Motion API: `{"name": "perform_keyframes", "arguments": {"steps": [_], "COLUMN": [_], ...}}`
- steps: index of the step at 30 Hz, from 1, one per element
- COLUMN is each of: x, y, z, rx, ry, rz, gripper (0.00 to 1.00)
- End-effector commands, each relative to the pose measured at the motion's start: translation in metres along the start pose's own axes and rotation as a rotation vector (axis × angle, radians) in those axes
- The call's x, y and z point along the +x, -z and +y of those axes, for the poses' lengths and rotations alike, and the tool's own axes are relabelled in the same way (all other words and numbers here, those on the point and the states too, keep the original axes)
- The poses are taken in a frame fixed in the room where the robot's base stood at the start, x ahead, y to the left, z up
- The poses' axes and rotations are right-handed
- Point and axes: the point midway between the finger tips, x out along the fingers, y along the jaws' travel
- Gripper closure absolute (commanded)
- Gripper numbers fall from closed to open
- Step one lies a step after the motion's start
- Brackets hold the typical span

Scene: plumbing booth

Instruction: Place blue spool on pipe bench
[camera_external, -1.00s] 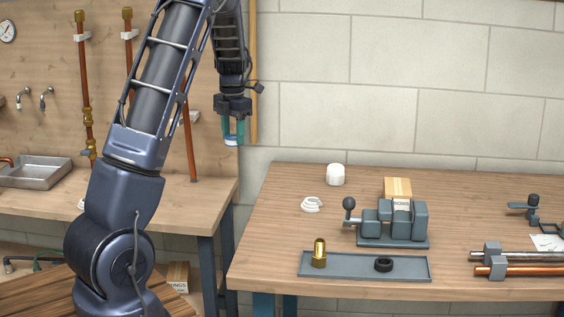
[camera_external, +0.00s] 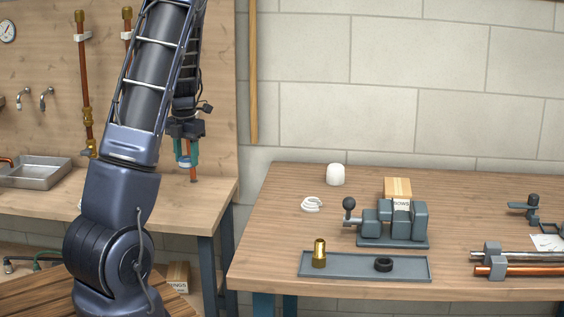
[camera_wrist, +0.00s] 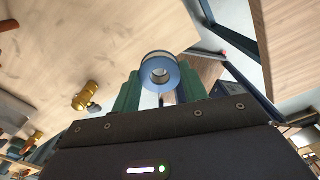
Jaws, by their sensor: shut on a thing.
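My gripper (camera_external: 185,160) is shut on the blue spool (camera_external: 183,163) and holds it in the air in front of the left bench's backboard. In the wrist view the spool (camera_wrist: 150,72) shows as a blue ring with a pale rim and a centre hole, between the green fingers of my gripper (camera_wrist: 160,90). Two wooden benches are in view. The left bench (camera_external: 205,205) has copper pipes on its backboard. The right bench (camera_external: 285,225) carries a vice and clamped pipes. I cannot tell which is called the pipe bench.
On the right bench are a grey vice (camera_external: 395,222), a tray (camera_external: 345,268) with a brass fitting (camera_external: 319,252) and a black ring (camera_external: 383,265), a white cap (camera_external: 335,175) and pipes (camera_external: 525,271). A metal sink (camera_external: 35,172) is at left. A gap separates the benches.

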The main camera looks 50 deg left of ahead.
Motion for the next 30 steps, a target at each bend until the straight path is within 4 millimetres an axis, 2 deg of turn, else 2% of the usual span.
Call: {"name": "perform_keyframes", "arguments": {"steps": [1, 12, 16, 23, 30], "x": [0.013, 0.09, 0.107, 0.119, 0.149], "y": [0.001, 0.001, 0.001, 0.0, 0.001], "z": [0.001, 0.001, 0.0, 0.0, 0.001], "rx": [-0.002, -0.001, -0.001, -0.001, -0.001], "ry": [0.001, 0.001, 0.001, 0.0, 0.001], "rz": [0.004, 0.003, 0.002, 0.001, 0.002], "gripper": [0.78, 0.78, 0.78, 0.78, 0.78]}}
